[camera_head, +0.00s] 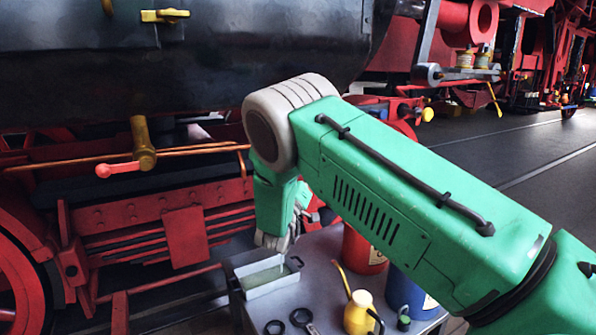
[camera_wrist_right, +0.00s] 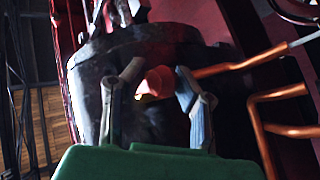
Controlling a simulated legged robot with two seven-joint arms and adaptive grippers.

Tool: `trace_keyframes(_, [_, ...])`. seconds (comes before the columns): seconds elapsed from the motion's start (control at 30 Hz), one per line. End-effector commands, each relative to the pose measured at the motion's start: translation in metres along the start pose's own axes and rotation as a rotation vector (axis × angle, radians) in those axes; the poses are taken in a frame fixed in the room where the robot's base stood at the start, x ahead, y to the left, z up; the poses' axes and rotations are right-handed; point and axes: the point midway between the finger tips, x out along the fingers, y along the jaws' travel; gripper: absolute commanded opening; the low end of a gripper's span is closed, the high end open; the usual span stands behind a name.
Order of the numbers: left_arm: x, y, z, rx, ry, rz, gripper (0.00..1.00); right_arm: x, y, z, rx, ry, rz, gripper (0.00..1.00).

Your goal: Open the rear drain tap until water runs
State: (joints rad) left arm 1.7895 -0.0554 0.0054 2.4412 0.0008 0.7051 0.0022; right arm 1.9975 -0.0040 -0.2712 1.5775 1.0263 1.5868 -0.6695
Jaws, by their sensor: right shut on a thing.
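In the right wrist view, the two grey fingers of my right gripper (camera_wrist_right: 158,76) are on either side of an orange-red knob (camera_wrist_right: 155,83), shut on it. The knob is in front of a dark rounded body. I take it for the tap's handle, but the tap's body is hidden. In the head view, my green right arm blocks the place where the gripper works. Another brass tap (camera_head: 143,145) with a red-tipped lever (camera_head: 115,169) hangs under the black cylinder (camera_head: 200,70), its lever pointing left. No running water shows. My left gripper is out of view.
A grey cart (camera_head: 325,262) below my arm holds a metal tray (camera_head: 266,278), a red can (camera_head: 362,250), a blue can (camera_head: 408,294), a yellow oil can (camera_head: 360,312) and dark rings. Copper pipes (camera_wrist_right: 282,130) run close right of the gripper. Open floor lies at right.

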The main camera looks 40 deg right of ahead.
Motion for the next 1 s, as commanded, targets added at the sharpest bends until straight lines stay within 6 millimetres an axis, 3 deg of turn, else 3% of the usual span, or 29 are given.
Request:
trace_keyframes(0.43, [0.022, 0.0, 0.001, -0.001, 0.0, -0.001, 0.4, 0.011, 0.003, 0.002, -0.115, 0.195, 0.013, 0.0])
trace_keyframes(1.0, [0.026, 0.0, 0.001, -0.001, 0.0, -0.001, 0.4, 0.015, 0.007, 0.001, -0.153, 0.253, 0.02, 0.0])
